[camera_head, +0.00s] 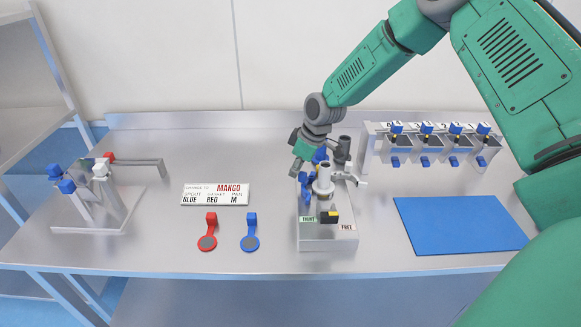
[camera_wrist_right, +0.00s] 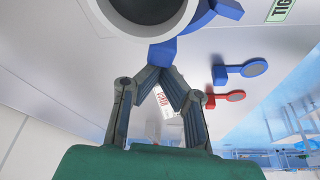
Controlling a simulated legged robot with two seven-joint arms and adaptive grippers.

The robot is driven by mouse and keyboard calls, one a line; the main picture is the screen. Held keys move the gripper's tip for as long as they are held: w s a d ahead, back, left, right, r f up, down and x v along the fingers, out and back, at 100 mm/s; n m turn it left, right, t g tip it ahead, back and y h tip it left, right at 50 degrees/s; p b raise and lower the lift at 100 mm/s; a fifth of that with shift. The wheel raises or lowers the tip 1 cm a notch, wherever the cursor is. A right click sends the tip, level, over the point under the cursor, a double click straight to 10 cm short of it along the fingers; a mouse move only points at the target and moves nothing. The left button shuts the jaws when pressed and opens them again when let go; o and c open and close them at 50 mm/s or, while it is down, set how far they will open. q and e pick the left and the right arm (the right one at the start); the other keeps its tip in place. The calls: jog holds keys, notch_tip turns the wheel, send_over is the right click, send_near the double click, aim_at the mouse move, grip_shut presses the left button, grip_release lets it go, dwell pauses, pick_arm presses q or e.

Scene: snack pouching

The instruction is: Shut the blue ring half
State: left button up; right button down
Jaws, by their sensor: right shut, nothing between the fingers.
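The fixture (camera_head: 328,232) stands at the middle right of the bench with a grey funnel-like cylinder (camera_head: 323,182) on it. Blue ring parts (camera_head: 306,190) show around and behind the cylinder, partly hidden by it and by my gripper. In the right wrist view a blue block (camera_wrist_right: 162,52) and a blue tab (camera_wrist_right: 228,8) show beside a dark round opening (camera_wrist_right: 145,8). My right gripper (camera_head: 294,170) is at the back left of the fixture, shut and empty. Its fingertips (camera_wrist_right: 160,82) are close to the blue block; I cannot tell whether they touch. My left gripper is out of view.
A blue mat (camera_head: 460,224) lies right, before a rack of hoppers (camera_head: 425,145). A metal stand (camera_head: 102,215) is at the far left.

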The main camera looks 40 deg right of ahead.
jog(key=n, duration=0.1)
jog(key=s+n, duration=0.1)
jog(key=n, duration=0.1)
jog(key=shift+s+d+f+g+y, duration=0.1)
jog(key=shift+s+d+g+y, duration=0.1)
jog(key=shift+s+g+y, duration=0.15)
jog(key=shift+s, duration=0.35)
jog(key=shift+w+a, duration=0.15)
jog(key=shift+a, duration=0.2)
notch_tip(320, 180, up, 9)
jog(key=b, duration=0.1)
jog(key=shift+w+d+r, duration=0.15)
jog(key=shift+r, duration=0.05)
dwell(0.4)
